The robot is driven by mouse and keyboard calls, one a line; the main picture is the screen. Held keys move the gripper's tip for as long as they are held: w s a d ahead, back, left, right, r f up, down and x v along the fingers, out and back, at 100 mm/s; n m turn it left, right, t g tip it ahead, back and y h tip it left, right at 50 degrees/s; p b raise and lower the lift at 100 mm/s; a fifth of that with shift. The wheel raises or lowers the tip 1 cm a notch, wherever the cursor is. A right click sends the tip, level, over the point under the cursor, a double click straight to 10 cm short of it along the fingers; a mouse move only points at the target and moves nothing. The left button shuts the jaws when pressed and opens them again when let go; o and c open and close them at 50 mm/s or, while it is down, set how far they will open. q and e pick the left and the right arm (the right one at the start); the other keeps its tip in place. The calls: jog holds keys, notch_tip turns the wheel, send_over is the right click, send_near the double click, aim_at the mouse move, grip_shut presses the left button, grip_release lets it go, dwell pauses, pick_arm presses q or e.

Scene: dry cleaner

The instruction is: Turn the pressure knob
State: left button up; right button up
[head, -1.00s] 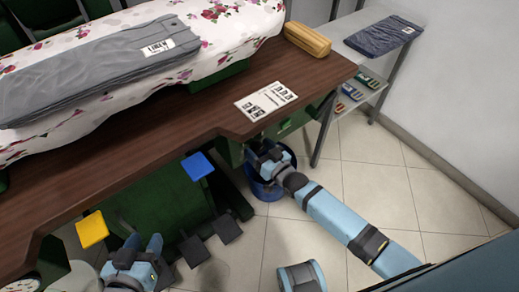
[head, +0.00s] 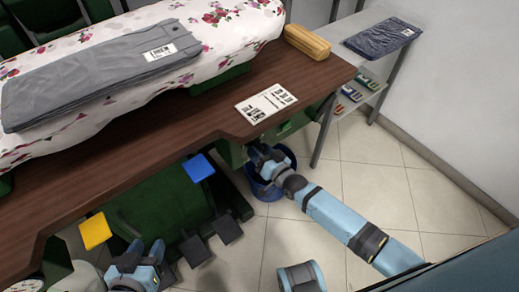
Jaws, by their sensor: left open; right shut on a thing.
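My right gripper (head: 258,152) reaches under the front edge of the brown press table (head: 215,110), at the green housing below the paper sheet. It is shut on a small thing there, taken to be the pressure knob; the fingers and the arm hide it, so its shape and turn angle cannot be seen. My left gripper (head: 146,252) is open and empty at the lower left, below the table edge, apart from the pedals.
A yellow pad (head: 96,232) and a blue pad (head: 198,167) stick out below the table, with dark pedals (head: 227,229) under them. A blue bucket (head: 264,190) stands behind my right gripper. A round gauge (head: 30,284) is partly cut off. Tiled floor is clear at the right.

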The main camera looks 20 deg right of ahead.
jog(key=shift+m, duration=1.2)
jog(key=o, duration=0.9)
jog(key=shift+o, duration=0.2)
jog(key=p+v, duration=0.2)
jog(key=v, duration=1.2)
jog(key=shift+p, duration=0.3)
jog(key=shift+f, duration=0.15)
